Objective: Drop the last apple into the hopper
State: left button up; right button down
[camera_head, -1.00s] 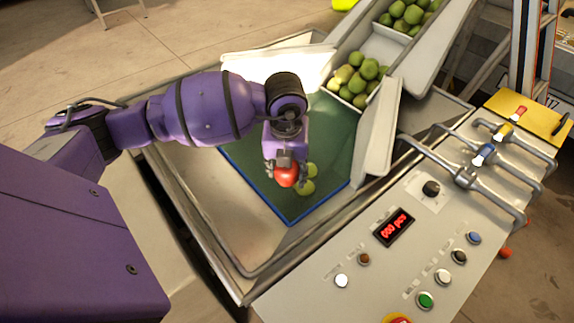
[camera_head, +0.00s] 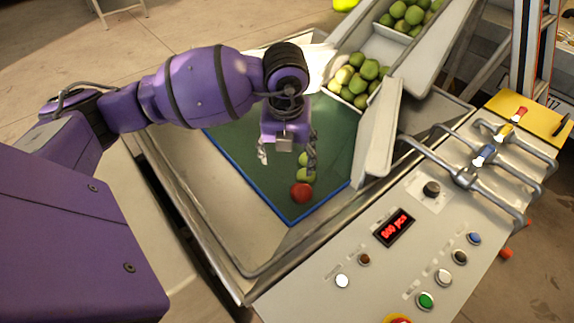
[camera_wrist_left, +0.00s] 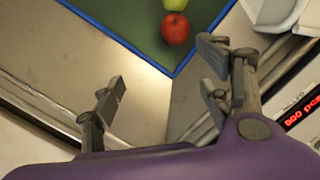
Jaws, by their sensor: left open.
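A red apple (camera_head: 301,193) lies on the green mat (camera_head: 262,180) with a blue edge inside the metal hopper (camera_head: 205,190). My left gripper (camera_head: 288,160) is open and empty above the mat, behind and a little left of the red apple. In the left wrist view the red apple (camera_wrist_left: 175,28) is at the top, beyond the spread fingers (camera_wrist_left: 165,100), with a green apple (camera_wrist_left: 175,4) beside it. My right gripper is in neither view.
A chute with compartments of green apples (camera_head: 357,78) slopes down to the hopper from the back right. A control panel (camera_head: 385,265) with buttons and a red display (camera_head: 394,228) stands at the front right.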

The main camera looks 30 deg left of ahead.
pick_arm(q)
notch_tip(320, 180, up, 6)
jog(key=shift+s+d+r, duration=0.25)
jog(key=shift+s, duration=0.2)
